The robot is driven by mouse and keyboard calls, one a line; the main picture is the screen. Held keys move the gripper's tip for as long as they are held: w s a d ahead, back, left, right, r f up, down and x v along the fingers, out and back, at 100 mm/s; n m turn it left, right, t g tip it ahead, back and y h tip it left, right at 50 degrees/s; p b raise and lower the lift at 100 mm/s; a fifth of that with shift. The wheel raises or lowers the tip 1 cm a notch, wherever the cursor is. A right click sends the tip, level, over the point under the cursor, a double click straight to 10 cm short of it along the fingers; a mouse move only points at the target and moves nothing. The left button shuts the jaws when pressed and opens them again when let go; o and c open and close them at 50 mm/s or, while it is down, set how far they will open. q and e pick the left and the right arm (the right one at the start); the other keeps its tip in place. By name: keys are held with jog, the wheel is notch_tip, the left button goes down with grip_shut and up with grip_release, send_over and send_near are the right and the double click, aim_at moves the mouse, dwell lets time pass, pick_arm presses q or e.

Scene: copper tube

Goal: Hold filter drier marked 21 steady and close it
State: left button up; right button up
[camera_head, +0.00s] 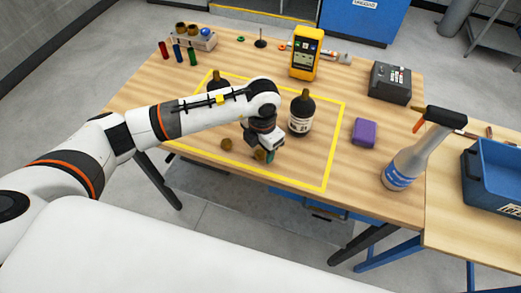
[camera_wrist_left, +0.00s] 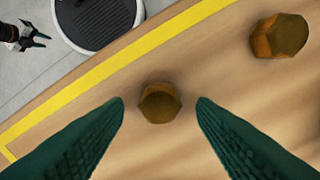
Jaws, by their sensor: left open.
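The filter drier marked 21 (camera_head: 300,117) is a dark bottle-shaped body with a pale label and a brownish neck. It stands upright inside the yellow outline, just right of my left gripper (camera_head: 267,154). A second dark drier (camera_head: 217,82) stands partly hidden behind my left arm. Two brass hex caps lie on the table: one (camera_head: 227,144) left of the gripper, the other (camera_head: 259,155) beside its fingers. In the left wrist view, my open fingers (camera_wrist_left: 160,101) have one cap (camera_wrist_left: 160,103) between their tips, with gaps both sides. My right gripper (camera_wrist_left: 32,38) shows small there, fingers apart, empty.
A yellow meter (camera_head: 305,55), a dark grey box (camera_head: 390,83) and a purple block (camera_head: 364,132) stand around the yellow outline. A spray bottle (camera_head: 407,165) stands at the right edge, near a blue bin (camera_head: 497,178). A rack (camera_head: 195,38) stands at the back left.

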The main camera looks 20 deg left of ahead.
aim_at(262, 151)
pick_arm(q)
jog(key=shift+f, duration=0.25)
jog(key=c, duration=1)
notch_tip(262, 151, up, 10)
jog(key=b, duration=0.2)
